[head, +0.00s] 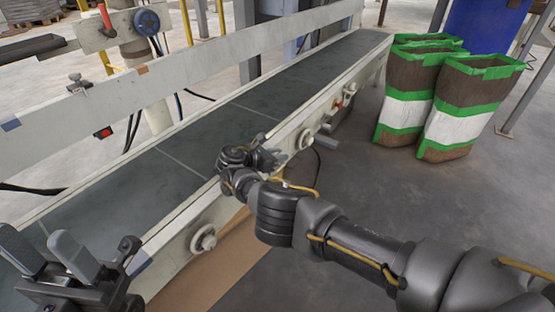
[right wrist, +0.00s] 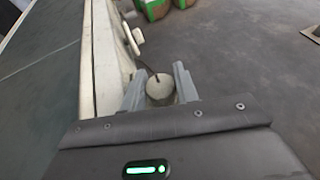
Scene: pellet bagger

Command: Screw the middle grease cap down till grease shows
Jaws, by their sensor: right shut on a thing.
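The middle grease cap (right wrist: 160,92) is a round grey knob on the outer side of the conveyor frame. In the right wrist view it sits between the two fingers of my right gripper (right wrist: 159,84), which is shut on it. In the head view my right gripper (head: 267,158) is at the frame's side and hides this cap. A nearer cap (head: 203,239) and a farther cap (head: 305,139) stick out on either side of it. Whether grease shows at the held cap cannot be told. My left gripper (head: 45,250) is open and empty at the lower left.
The conveyor belt (head: 165,175) runs from lower left to upper right between pale side rails (head: 200,68). Filled green, white and brown bags (head: 455,110) stand on the floor at the right. A red emergency button (head: 104,132) is on the far rail.

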